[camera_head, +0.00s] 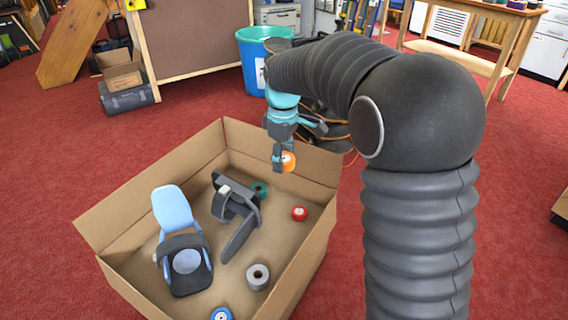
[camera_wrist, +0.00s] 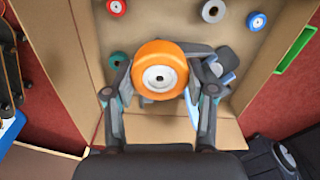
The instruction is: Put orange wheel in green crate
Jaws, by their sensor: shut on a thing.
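My gripper (camera_head: 283,158) is shut on the orange wheel (camera_head: 288,164) and holds it above the far end of the cardboard box. In the wrist view the orange wheel (camera_wrist: 160,55) sits between the two fingers, its pale hub facing the camera. A bright green edge (camera_wrist: 296,50) shows outside the box at the right of the wrist view. I cannot tell whether it belongs to the green crate. No green crate can be made out in the head view.
The open cardboard box (camera_head: 150,185) holds a red wheel (camera_head: 299,213), a teal wheel (camera_head: 260,189), a grey roll (camera_head: 258,277), a blue wheel (camera_head: 221,314), a black device (camera_head: 236,208) and a light-blue and black device (camera_head: 175,215). A blue bin (camera_head: 255,65) stands behind. Red carpet lies clear at left.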

